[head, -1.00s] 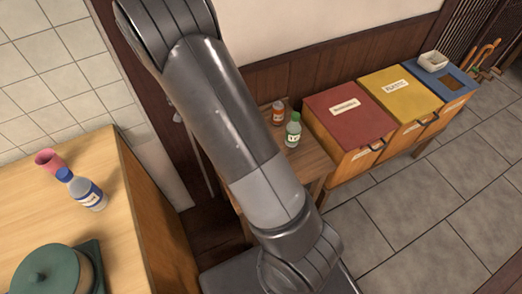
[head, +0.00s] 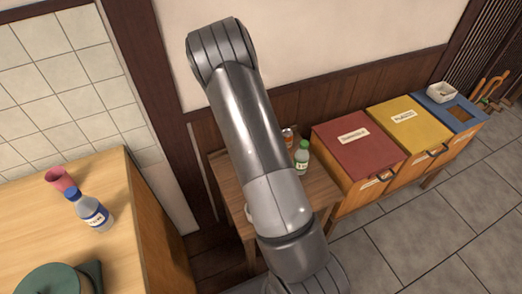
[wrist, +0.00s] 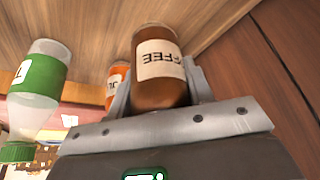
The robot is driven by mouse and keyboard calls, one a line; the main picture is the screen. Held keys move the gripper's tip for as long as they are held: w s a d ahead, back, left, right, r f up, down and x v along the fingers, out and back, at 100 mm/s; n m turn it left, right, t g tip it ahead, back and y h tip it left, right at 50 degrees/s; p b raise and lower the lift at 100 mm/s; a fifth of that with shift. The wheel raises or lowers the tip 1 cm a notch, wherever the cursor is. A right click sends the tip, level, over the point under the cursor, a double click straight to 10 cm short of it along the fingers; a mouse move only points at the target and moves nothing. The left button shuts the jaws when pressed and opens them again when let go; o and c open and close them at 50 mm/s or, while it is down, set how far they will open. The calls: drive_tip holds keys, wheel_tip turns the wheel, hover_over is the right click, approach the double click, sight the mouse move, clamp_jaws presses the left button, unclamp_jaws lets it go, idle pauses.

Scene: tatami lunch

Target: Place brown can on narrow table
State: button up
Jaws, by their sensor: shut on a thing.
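The brown can (wrist: 162,92), with a white label reading COFFEE, shows in the wrist view, upside down in the picture. My gripper (wrist: 160,85) is shut on it, a grey finger on each side. The can's far end is close to the wooden top of the narrow table (wrist: 90,20); I cannot tell whether they touch. In the head view the narrow table (head: 228,180) stands against the wall, left of the bins. My arm covers much of it and hides the gripper and the brown can.
An orange can (head: 288,137) and a green-capped bottle (head: 302,157) stand on the narrow table; they also show left of my gripper in the wrist view. Red (head: 358,148), yellow and blue bins stand to the right. A counter (head: 130,230) with a bottle and cup is at left.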

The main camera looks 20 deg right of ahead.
drive_tip(key=shift+f, duration=2)
drive_tip(key=o, duration=1)
drive_tip(key=shift+f, duration=0.1)
drive_tip(key=shift+c, duration=0.2)
